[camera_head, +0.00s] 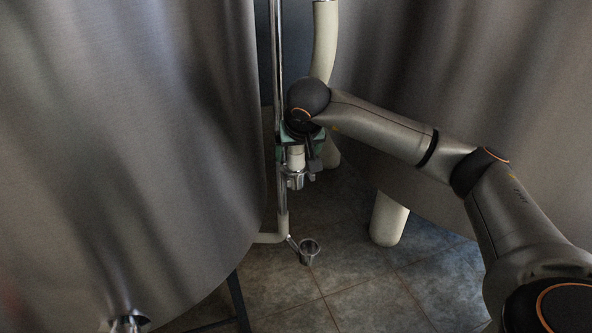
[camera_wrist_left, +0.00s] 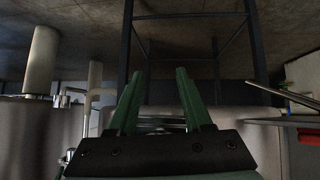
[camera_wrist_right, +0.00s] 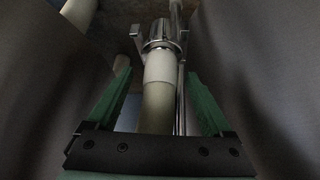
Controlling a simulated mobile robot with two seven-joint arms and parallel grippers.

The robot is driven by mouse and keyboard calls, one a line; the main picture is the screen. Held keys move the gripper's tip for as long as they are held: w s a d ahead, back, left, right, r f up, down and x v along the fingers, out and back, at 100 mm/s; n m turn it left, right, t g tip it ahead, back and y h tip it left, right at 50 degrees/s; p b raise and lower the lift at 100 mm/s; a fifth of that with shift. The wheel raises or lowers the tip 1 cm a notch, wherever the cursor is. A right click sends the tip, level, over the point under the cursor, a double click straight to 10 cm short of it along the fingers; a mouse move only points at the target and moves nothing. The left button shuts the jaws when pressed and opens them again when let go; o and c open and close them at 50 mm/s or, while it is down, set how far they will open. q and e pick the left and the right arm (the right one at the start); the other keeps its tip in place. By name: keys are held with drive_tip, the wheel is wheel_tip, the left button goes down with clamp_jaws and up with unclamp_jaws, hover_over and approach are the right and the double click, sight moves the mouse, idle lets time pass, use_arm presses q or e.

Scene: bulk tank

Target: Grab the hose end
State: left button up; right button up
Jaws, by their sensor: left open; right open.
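The cream hose (camera_head: 325,40) comes down from the top between two steel tanks in the head view. Its end has a white cuff (camera_head: 296,156) and a metal coupling (camera_head: 294,180), just below my right gripper (camera_head: 302,142). In the right wrist view the hose (camera_wrist_right: 156,110) runs between the two green fingers of the open right gripper (camera_wrist_right: 157,85). The white cuff (camera_wrist_right: 158,67) and metal coupling (camera_wrist_right: 158,38) lie ahead of them. My open left gripper (camera_wrist_left: 159,75) shows only in its wrist view, with nothing between its fingers.
A left tank (camera_head: 130,130) and a right tank (camera_head: 460,80) flank a narrow gap. A thin steel pipe (camera_head: 277,60) stands beside the hose. A metal cup (camera_head: 309,251) sits low near the tiled floor (camera_head: 370,285). A thick pale leg (camera_head: 388,218) stands right.

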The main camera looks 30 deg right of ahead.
drive_tip(key=shift+w+d+f, duration=0.1)
drive_tip(key=shift+w+f, duration=0.25)
drive_tip(key=shift+f, duration=0.25)
clamp_jaws()
drive_tip(key=shift+r, duration=0.1)
idle(0.3)
